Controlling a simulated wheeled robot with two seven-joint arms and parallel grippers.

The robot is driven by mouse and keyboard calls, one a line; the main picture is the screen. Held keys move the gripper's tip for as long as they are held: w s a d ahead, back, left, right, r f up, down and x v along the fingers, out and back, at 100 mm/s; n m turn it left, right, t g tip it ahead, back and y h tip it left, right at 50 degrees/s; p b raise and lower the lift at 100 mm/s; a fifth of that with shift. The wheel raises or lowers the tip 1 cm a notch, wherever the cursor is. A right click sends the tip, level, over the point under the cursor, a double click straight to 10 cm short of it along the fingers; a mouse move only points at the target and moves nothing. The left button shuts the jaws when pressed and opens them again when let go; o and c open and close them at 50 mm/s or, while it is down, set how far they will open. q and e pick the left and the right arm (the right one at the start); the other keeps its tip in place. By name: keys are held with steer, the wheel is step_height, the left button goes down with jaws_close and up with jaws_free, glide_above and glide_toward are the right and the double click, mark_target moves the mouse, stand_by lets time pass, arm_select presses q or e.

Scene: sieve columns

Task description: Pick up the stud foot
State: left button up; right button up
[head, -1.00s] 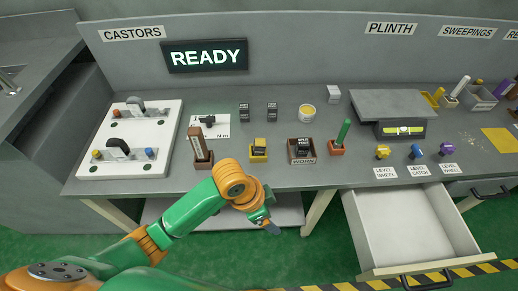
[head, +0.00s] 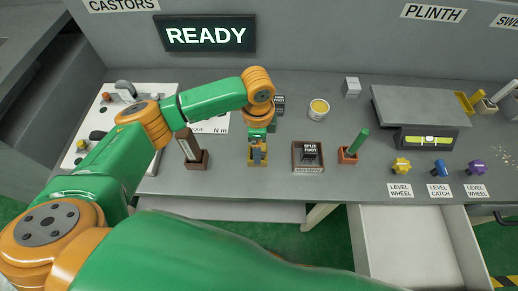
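A small yellow holder (head: 257,161) stands on the bench left of the middle, with a dark part in it. No readable label names that part, so I cannot tell whether it is the stud foot. My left gripper (head: 257,151) points down right over this holder, its fingertips at the dark part and largely covering it. Whether the fingers are open or shut on it is too small to tell. To the right, a dark part labelled SPLIT FOOT (head: 310,151) sits in a brown box (head: 308,169). My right gripper is not in view.
A brown upright block in a holder (head: 196,158) stands close left, and a green rod in a reddish holder (head: 350,153) farther right. A round yellow-topped tub (head: 318,109) is behind. An open drawer (head: 410,240) juts out at the front right.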

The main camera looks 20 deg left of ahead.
arm_select(q)
steer(key=shift+w+f, duration=0.25)
steer(key=shift+f, duration=0.6)
steer(key=shift+s+r, duration=0.1)
steer(key=shift+r, duration=0.05)
steer(key=c, duration=0.5)
jaws_close()
